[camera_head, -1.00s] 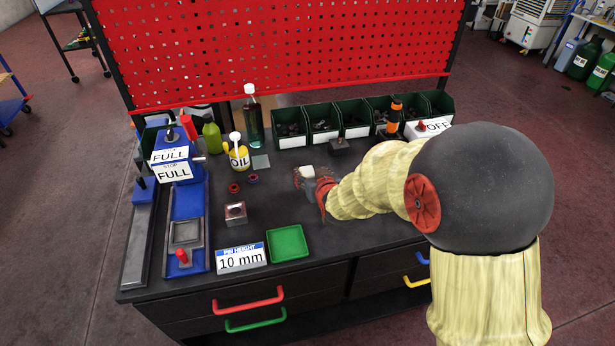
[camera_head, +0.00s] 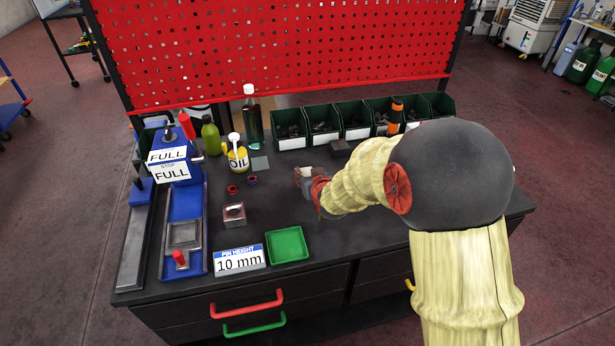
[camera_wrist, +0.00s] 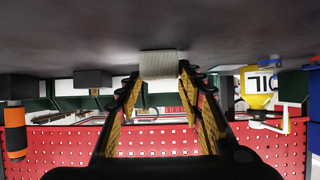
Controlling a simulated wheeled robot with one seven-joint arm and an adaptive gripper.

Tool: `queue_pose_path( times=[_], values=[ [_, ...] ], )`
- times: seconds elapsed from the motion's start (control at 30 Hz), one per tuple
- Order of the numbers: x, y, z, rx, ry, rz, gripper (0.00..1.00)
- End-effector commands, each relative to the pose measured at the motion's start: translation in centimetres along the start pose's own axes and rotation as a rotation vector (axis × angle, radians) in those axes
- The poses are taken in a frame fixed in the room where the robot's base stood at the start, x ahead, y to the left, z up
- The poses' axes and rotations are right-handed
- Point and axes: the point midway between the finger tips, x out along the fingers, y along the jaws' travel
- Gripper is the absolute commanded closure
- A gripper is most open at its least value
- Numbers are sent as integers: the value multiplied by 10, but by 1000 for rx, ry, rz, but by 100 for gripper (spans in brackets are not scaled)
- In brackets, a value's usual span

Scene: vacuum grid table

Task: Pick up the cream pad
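The cream pad (camera_wrist: 158,65) is a small pale block on the dark table top, which fills the upper part of the upside-down wrist view. My gripper (camera_wrist: 158,76) has its two yellow-and-black fingers spread, one on each side of the pad. The fingertips are close to the pad's sides; I cannot tell whether they touch it. In the head view my gripper (camera_head: 308,184) is low over the middle of the table, and the pad is mostly hidden by it.
A dark block (camera_head: 340,148) and a row of green bins (camera_head: 322,128) stand behind. A yellow oil can (camera_head: 237,157), a tall bottle (camera_head: 252,125) and two small rings are to the left. A green tray (camera_head: 287,245) lies in front. A red perforated panel (camera_head: 280,50) closes the back.

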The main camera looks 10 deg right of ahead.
Motion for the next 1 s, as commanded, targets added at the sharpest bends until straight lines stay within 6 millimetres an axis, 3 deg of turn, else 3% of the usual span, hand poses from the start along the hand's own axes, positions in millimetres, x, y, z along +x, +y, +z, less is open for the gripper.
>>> queue_pose_path(
  times=[0.4,0.77,1.0],
  values=[
    [0,0,0,0,0,0,88],
    [-2,0,-4,0,1,0,89],
    [-16,0,-30,0,4,0,89]
  ],
)
